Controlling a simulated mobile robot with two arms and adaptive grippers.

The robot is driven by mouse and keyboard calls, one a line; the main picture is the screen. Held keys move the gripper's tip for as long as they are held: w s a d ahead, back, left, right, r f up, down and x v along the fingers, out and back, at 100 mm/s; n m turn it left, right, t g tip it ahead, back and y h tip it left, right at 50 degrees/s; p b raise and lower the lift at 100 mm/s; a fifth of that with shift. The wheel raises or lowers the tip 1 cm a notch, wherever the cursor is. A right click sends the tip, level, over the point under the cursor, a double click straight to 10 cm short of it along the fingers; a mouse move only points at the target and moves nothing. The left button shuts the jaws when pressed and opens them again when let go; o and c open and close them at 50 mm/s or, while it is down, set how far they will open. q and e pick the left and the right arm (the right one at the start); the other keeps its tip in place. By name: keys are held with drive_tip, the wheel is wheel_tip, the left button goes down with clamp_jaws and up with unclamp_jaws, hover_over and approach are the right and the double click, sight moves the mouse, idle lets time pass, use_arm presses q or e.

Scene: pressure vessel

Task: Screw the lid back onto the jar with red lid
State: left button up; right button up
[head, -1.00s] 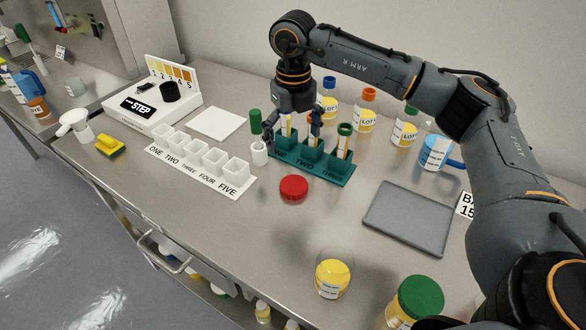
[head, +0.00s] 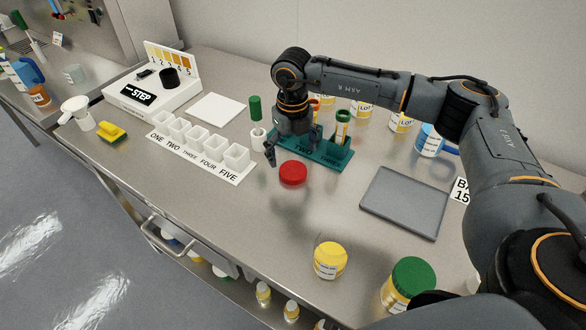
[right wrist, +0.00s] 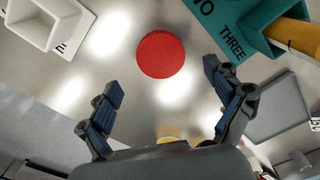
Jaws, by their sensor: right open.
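The red lid (head: 293,173) lies flat on the steel bench in front of the teal rack. It also shows in the right wrist view (right wrist: 161,54), beyond and between my open fingers. A jar with yellow contents and a white label (head: 330,260) stands near the front of the bench, with no red lid on it. My right gripper (head: 293,152) is open and empty, above the bench close behind the red lid. In the right wrist view its two fingers (right wrist: 163,78) are spread wider than the lid, not touching it. My left gripper is not in view.
The teal rack (head: 338,161) with tubes stands right behind the lid. A white cup strip (head: 205,160) is at left, a grey tray (head: 404,202) at right. A green-lidded jar (head: 410,285) stands right of the yellow jar. Bench between lid and yellow jar is clear.

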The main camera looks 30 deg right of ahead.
sight(293, 170)
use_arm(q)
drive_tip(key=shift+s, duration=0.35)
use_arm(e)
drive_tip(key=shift+s+f+p, duration=0.1)
drive_tip(key=shift+f+p, duration=0.2)
drive_tip(key=shift+p, duration=0.05)
wheel_tip(293, 170, down, 4)
drive_tip(key=shift+r+p, duration=0.15)
drive_tip(key=shift+p, duration=0.6)
drive_tip(key=shift+f, duration=0.45)
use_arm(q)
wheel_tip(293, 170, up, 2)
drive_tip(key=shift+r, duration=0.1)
use_arm(e)
drive_tip(key=c, duration=1)
drive_tip(key=shift+r, duration=0.1)
